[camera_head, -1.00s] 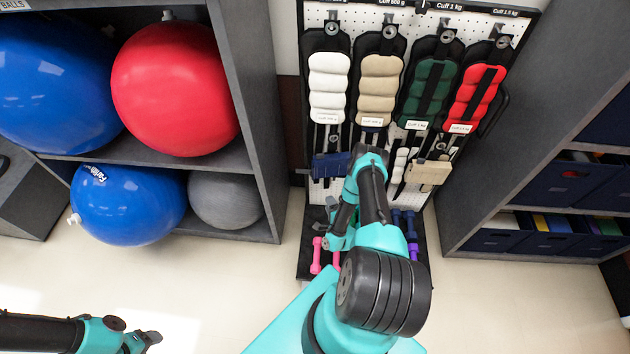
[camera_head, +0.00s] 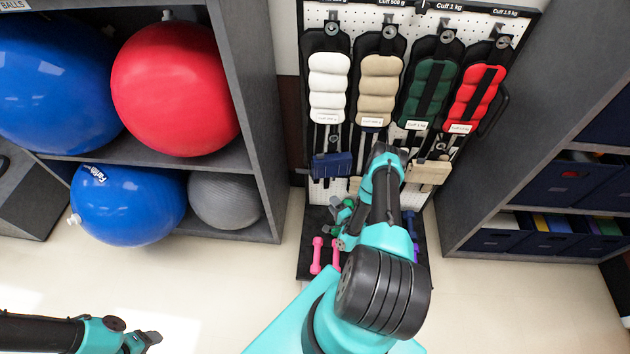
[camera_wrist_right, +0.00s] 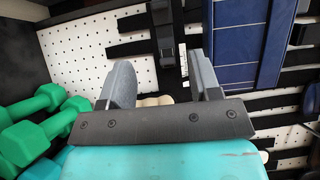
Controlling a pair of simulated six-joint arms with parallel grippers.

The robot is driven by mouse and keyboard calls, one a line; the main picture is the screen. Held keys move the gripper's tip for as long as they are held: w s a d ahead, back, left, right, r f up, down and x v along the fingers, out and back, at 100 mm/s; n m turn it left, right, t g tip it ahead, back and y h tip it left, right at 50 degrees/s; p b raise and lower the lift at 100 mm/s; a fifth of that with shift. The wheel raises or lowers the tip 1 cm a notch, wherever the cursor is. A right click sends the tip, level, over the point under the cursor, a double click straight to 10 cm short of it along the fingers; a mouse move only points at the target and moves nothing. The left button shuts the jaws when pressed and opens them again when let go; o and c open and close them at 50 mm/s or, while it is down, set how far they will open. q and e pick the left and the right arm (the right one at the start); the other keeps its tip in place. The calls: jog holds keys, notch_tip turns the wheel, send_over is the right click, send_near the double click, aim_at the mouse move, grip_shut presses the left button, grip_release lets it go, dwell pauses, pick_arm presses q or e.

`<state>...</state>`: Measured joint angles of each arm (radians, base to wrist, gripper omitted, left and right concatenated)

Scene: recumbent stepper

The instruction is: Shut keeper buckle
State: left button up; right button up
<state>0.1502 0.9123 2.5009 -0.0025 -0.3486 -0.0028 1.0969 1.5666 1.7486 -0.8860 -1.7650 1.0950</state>
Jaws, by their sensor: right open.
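A black strap with a dark buckle-like piece (camera_wrist_right: 166,40) hangs against the white pegboard in the right wrist view. It lies ahead of my right gripper (camera_wrist_right: 163,80), roughly between its fingers but apart from them. The fingers are spread and nothing is between the tips. I cannot tell whether the buckle is open or shut. In the head view my right gripper (camera_head: 341,215) is small and partly hidden, low in front of the rack, and my arm covers the rack's middle. My left gripper (camera_head: 146,341) is at the lower left over bare floor, away from the rack.
White (camera_head: 329,88), tan (camera_head: 379,88), green (camera_head: 428,90) and red (camera_head: 474,95) cuffs hang on the pegboard. A navy cuff (camera_wrist_right: 240,40) is close right of my right gripper, green dumbbells (camera_wrist_right: 40,115) close left. Ball shelves (camera_head: 250,120) stand left, bin shelves (camera_head: 520,150) right.

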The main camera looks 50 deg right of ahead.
jog(key=x, duration=1.5)
jog(key=shift+w, duration=0.2)
jog(key=c, duration=0.9)
